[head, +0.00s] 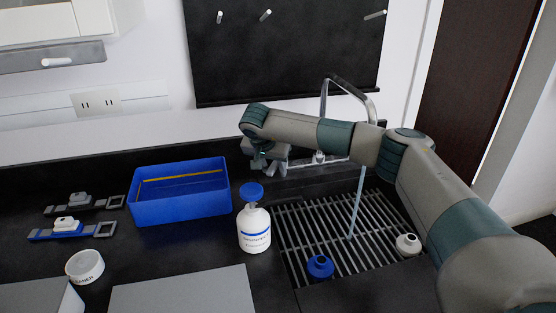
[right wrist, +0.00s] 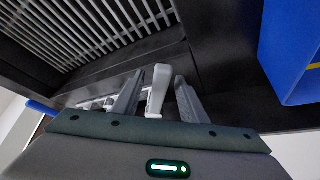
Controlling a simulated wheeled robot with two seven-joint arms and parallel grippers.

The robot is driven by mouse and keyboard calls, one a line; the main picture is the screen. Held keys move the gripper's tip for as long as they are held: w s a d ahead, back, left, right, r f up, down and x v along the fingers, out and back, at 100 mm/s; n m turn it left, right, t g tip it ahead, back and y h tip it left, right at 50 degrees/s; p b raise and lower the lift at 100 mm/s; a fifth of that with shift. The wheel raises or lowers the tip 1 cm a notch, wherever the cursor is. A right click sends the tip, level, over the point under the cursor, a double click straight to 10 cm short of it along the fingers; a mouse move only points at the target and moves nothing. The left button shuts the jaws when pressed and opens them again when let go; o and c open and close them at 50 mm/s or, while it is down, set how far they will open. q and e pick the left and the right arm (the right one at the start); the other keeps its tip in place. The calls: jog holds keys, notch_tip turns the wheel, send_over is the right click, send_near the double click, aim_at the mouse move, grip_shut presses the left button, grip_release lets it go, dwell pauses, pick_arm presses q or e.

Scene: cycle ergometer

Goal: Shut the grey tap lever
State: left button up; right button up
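The grey tap lever (right wrist: 158,88) shows in the right wrist view between the two fingers of my right gripper (right wrist: 159,80), with a gap on each side. In the head view my right gripper (head: 263,162) is at the back edge of the counter, left of the tap (head: 350,83), and I cannot make out the lever there. A stream of water (head: 357,203) runs from the tap down to the sink grate (head: 320,225). My left gripper is not in view.
A blue bin (head: 180,208) and a white bottle with a blue cap (head: 254,227) stand left of the sink. A white jar (head: 85,266) is at the front left.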

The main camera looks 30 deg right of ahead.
jog(key=shift+c, duration=0.6)
jog(key=c, duration=0.5)
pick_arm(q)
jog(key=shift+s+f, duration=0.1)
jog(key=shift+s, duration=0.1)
pick_arm(e)
jog(key=shift+c, duration=0.6)
